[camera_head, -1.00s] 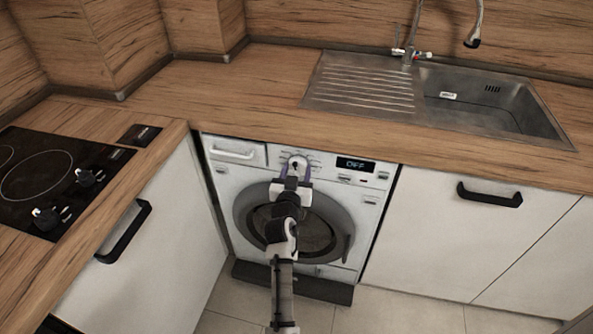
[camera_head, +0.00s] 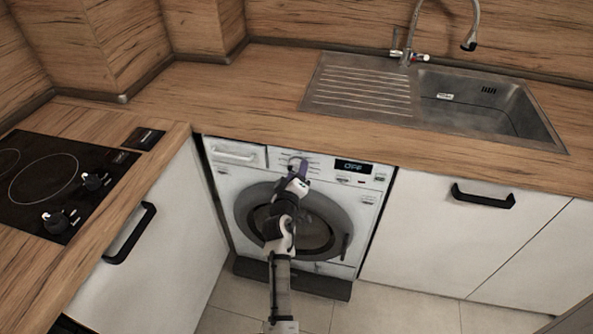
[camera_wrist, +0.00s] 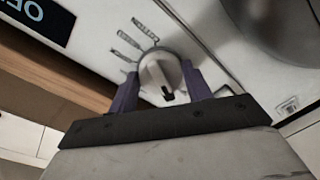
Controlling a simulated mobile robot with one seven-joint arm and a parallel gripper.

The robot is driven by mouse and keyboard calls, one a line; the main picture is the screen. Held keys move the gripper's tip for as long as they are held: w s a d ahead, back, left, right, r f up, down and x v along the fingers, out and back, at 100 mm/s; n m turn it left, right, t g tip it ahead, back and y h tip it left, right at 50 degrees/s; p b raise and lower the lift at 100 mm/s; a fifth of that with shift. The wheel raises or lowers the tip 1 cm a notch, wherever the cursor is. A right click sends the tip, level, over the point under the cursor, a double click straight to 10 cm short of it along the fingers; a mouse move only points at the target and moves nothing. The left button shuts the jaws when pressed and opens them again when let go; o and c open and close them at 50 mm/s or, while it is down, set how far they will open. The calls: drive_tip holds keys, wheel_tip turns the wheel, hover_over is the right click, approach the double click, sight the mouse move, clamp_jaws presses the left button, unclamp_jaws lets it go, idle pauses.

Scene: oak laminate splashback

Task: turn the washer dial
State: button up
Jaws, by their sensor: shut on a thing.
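In the head view my gripper (camera_head: 298,172) is at the upper middle of the washer panel, tilted and partly covering the dial.
A wooden counter (camera_head: 230,100) runs above the washer. A steel sink (camera_head: 440,100) is at the right, and a black hob (camera_head: 60,180) at the left. Cabinet doors with black handles (camera_head: 484,196) flank the washer. The tiled floor (camera_head: 400,310) in front is open.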

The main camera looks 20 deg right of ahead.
drive_tip(key=shift+r+n+p, duration=0.1)
drive_tip(key=shift+n+p, duration=0.25)
drive_tip(key=shift+n, duration=0.95)
drive_tip(key=o, duration=1)
drive_tip(key=b+v, duration=0.3)
drive_tip(key=v, duration=1)
drive_tip(key=shift+s+a+b, duration=0.25)
drive_tip(key=shift+a+b, duration=0.1)
